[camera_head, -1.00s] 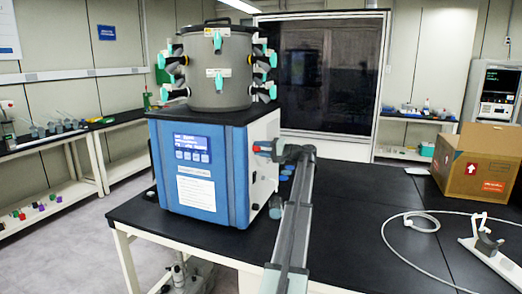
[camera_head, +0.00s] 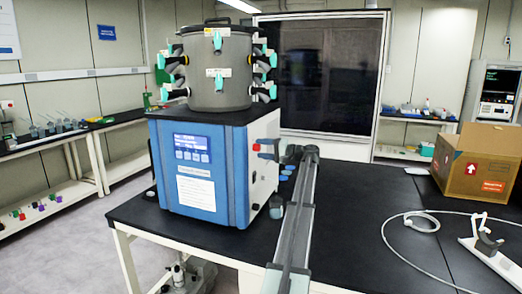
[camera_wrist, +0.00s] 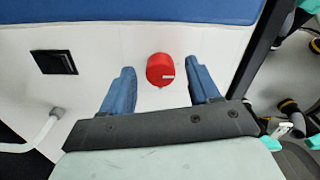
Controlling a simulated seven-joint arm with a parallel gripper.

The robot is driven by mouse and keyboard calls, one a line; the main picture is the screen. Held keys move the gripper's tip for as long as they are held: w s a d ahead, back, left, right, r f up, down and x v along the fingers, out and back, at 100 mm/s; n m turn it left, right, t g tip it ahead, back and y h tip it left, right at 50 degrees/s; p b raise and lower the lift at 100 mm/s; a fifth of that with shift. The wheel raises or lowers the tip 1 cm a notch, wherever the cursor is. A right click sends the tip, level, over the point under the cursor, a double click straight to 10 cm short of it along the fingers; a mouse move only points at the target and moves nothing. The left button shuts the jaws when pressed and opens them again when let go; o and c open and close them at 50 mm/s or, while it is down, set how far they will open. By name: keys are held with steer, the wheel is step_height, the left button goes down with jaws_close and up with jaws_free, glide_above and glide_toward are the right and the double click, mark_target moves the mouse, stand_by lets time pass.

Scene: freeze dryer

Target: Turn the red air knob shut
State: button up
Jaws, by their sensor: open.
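The red air knob (camera_wrist: 160,69) sits on the white side panel of the freeze dryer (camera_wrist: 220,42). It is round, with a small pale mark on its face. In the head view a bit of the knob (camera_head: 256,147) shows on the dryer's right side, just left of my gripper. My gripper (camera_wrist: 162,82) is open, with one blue finger on each side of the knob in the wrist view. How deep the fingertips reach along the knob I cannot tell.
A black square switch (camera_wrist: 54,62) and a pale hose (camera_wrist: 42,132) are on the same panel. The grey drum with teal valves (camera_head: 218,70) stands on top. A cardboard box (camera_head: 474,164) and a coiled white cable (camera_head: 420,222) lie on the black table (camera_head: 360,225) at right.

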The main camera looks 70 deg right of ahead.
steer(key=s, duration=1.2)
steer(key=shift+s, duration=0.4)
steer(key=shift+w+a, duration=0.1)
